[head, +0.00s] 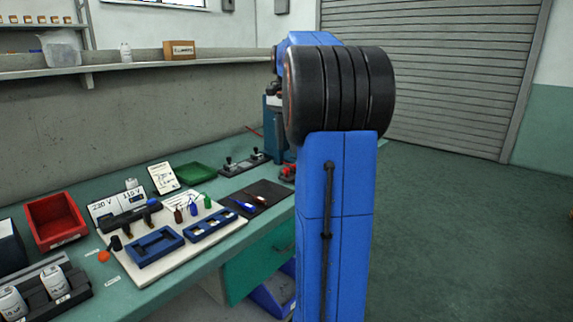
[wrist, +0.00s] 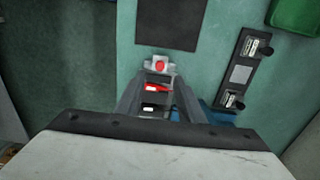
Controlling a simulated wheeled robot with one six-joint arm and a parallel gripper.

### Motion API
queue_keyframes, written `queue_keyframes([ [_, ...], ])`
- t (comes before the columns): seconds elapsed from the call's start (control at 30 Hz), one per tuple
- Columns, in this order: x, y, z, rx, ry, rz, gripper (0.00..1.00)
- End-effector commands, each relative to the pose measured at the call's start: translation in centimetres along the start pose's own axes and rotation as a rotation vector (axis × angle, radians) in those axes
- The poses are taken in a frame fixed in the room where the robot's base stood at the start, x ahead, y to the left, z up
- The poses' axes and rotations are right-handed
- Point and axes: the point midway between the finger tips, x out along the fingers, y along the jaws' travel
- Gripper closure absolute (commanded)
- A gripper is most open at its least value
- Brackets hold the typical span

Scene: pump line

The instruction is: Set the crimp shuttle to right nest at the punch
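In the wrist view my gripper (wrist: 158,78) points down at the bench, with its two grey fingers apart. A small pale block with a round red top (wrist: 159,66) shows at the fingertips, and I see no clear contact with it. A red part and white parts show in the gap between the fingers. I cannot tell which of these is the crimp shuttle, and the nests are not clear. In the head view small red parts (head: 288,172) show at the bench edge beside my arm. A teal machine, perhaps the punch (head: 271,128), is partly hidden by my arm. My gripper is hidden there.
A dark mat (head: 257,196) with small tools, a green tray (head: 197,174) and a black fixture strip (head: 245,164) lie nearby on the bench. A white board (head: 185,243) with blue holders and a red bin (head: 55,221) are farther left. Open floor lies to the right.

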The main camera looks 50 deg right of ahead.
Motion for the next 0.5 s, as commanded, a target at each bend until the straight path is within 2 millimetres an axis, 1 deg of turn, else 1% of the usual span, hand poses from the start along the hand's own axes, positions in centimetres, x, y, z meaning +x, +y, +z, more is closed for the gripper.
queue_keyframes([
  [0.03,0.9,0.0,0.0,0.000,-0.001,0.001,0.65],
  [0.1,2.1,0.1,0.1,0.000,-0.001,0.001,0.65],
  [0.3,5.3,0.0,0.0,0.000,-0.001,0.001,0.65],
  [0.5,7.2,0.0,0.0,-0.001,0.000,0.000,0.65],
])
